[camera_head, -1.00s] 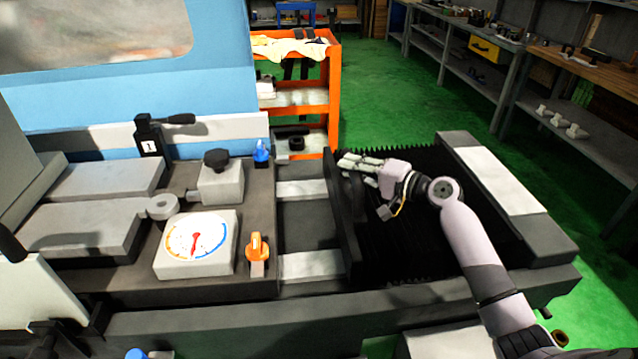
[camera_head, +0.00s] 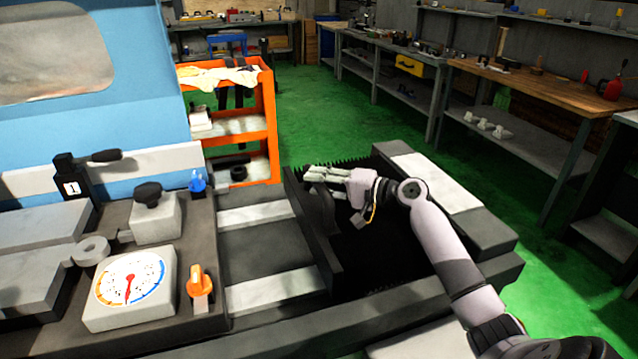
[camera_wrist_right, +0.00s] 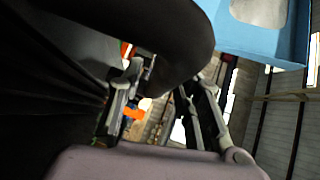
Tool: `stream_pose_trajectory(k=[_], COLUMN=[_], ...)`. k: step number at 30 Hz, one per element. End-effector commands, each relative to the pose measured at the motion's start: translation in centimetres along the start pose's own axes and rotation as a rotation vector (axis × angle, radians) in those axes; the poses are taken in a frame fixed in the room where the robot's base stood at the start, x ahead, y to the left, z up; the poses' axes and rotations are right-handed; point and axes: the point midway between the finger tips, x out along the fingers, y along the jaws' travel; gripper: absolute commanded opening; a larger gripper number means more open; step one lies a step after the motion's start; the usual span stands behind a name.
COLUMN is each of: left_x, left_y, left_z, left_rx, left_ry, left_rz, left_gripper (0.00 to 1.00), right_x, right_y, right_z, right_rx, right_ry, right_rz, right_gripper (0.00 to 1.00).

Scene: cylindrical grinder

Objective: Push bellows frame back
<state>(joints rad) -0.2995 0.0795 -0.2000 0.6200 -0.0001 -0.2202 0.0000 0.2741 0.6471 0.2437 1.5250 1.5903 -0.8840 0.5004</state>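The bellows frame (camera_head: 312,238) is a dark upright plate at the left end of the black pleated bellows (camera_head: 375,250). A dark curved handle (camera_head: 322,208) is on its right face. My right gripper (camera_head: 318,174) is at the top of this handle, on the bellows side of the frame. In the right wrist view the dark curved handle (camera_wrist_right: 140,35) crosses the top. The fingers (camera_wrist_right: 160,105) stand apart with a visible gap, and the handle partly hides them. Contact with the handle is not clear. My left gripper is not in view.
Two pale rails (camera_head: 275,290) lie bare between the frame and the control panel with a round dial (camera_head: 130,285) and an orange knob (camera_head: 199,285). A grey end block (camera_head: 440,185) bounds the bellows on the right. An orange cart (camera_head: 265,125) stands behind.

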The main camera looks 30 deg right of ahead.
Motion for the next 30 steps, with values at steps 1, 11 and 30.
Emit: stream_pose_trajectory(k=[1, 11, 30], left_x=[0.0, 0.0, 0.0], left_y=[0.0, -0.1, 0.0], left_z=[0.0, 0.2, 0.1], left_rx=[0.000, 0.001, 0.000], left_ry=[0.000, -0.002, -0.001], left_rz=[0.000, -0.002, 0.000], left_gripper=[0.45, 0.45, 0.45], right_x=[0.0, 0.0, -10.3], right_y=[-0.1, -0.1, 0.0], right_z=[0.1, 0.1, 0.1], right_rx=[-0.001, -0.002, -0.002], right_ry=[-0.001, -0.003, -0.001], right_rz=[-0.001, -0.002, 0.000], right_gripper=[0.37, 0.41, 0.41])
